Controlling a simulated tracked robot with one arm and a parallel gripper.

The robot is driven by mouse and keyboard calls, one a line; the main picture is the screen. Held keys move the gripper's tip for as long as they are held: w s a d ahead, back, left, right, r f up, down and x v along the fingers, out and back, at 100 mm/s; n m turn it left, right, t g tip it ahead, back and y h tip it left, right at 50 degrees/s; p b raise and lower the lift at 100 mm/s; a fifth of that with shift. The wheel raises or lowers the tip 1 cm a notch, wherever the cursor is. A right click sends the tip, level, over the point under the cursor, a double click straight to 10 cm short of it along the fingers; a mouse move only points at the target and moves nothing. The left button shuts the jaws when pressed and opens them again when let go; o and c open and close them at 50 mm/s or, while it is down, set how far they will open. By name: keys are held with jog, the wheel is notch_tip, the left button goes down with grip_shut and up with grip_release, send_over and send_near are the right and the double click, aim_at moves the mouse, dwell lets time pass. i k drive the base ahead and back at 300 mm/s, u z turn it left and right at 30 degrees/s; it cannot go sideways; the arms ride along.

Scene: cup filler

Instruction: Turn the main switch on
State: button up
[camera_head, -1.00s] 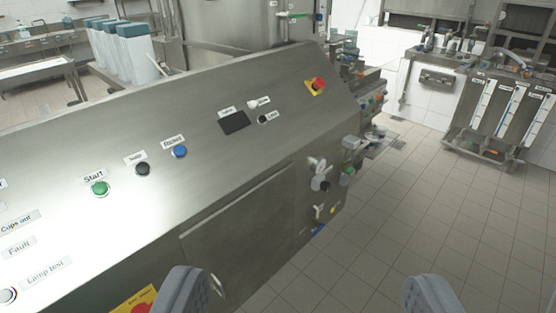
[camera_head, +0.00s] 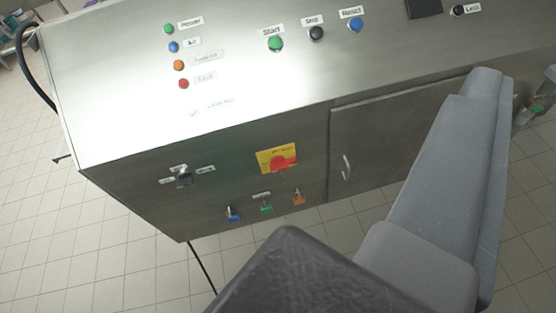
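On the front of the steel cabinet, a red handle (camera_head: 281,163) sits on a yellow plate (camera_head: 266,156), left of the door. The plate's lettering is too small to read. A small dark rotary switch (camera_head: 183,179) with a label on each side is further left. I cannot tell from the lettering which of the two is the main switch. My gripper (camera_head: 488,78) shows as grey finger parts at the right, apart from both in the picture. The fingers overlap in view, so the gap between them is hidden. A dark part of mine fills the bottom middle.
Blue, green and orange valve handles (camera_head: 266,208) sit below the yellow plate. The cabinet door (camera_head: 385,140) has a curved handle. Coloured lamps (camera_head: 179,65) and the start button (camera_head: 275,44) are on the sloped top. Tiled floor (camera_head: 120,260) is open at the left.

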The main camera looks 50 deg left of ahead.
aim_at(279, 162)
jog(key=u, duration=2.15)
jog(key=k, duration=0.45)
jog(key=z, duration=1.1)
